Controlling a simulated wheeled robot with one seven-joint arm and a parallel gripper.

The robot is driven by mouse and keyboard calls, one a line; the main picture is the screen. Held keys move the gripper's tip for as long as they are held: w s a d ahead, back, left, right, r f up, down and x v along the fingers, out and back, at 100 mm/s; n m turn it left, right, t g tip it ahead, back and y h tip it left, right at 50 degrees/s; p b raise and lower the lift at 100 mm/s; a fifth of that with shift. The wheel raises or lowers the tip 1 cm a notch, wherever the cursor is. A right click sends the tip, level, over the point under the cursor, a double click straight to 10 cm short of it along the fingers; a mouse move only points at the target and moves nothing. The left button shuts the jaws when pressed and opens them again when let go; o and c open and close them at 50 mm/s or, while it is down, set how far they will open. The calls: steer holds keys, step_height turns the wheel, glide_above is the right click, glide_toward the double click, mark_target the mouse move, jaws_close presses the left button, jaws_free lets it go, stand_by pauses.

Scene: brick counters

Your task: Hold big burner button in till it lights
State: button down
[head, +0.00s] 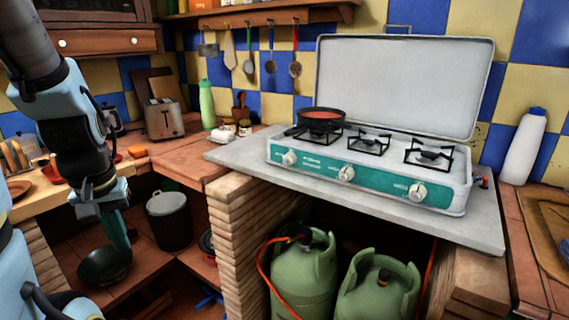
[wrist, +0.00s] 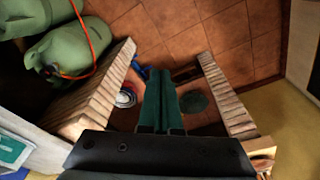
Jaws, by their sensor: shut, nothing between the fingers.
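The white camping stove (head: 300,142) with a teal front panel stands on a grey slab, its lid raised. Its front has three white knobs: left (head: 289,158), middle (head: 346,173) and right (head: 417,191). The right burner (head: 430,156) and middle burner (head: 369,141) are bare, and no flame shows on them. A dark pan with red contents (head: 322,117) covers the left burner. My gripper (head: 121,244) hangs low at the left, far from the stove, pointing down. Its green fingers are together and empty in the wrist view (wrist: 161,100).
Green gas bottles (head: 304,274) with an orange hose stand under the slab. A brick pillar (head: 237,235) lies between my gripper and the stove. A grey bin (head: 168,220) and a dark green pan (head: 104,267) are on the lower level. A toaster (head: 163,119) stands on the left counter.

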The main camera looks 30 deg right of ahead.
mark_target(286, 161)
steer(key=w+d+m+t+h+p, duration=0.1)
steer(key=w+d+t+h, duration=0.15)
steer(key=w+d, duration=0.65)
steer(key=w+d+m+t+h+p, duration=0.1)
steer(key=w+d+t, duration=0.3)
steer(key=d, duration=0.9)
steer(key=d+m+g+h, duration=0.1)
steer(key=d+h, duration=0.1)
steer(key=d, duration=0.9)
steer(key=shift+f+m+h, duration=0.25)
steer(key=shift+m+h, duration=0.05)
steer(key=shift+h, duration=0.05)
steer(key=shift+s, duration=0.1)
steer(key=w+d+p, duration=0.2)
steer(key=w+d, duration=0.2)
steer(key=d, duration=0.3)
steer(key=shift+w+d, duration=0.15)
steer(key=shift+d, duration=0.15)
steer(key=shift+d, duration=0.1)
steer(key=shift+w+d, duration=0.2)
steer(key=shift+d, duration=0.05)
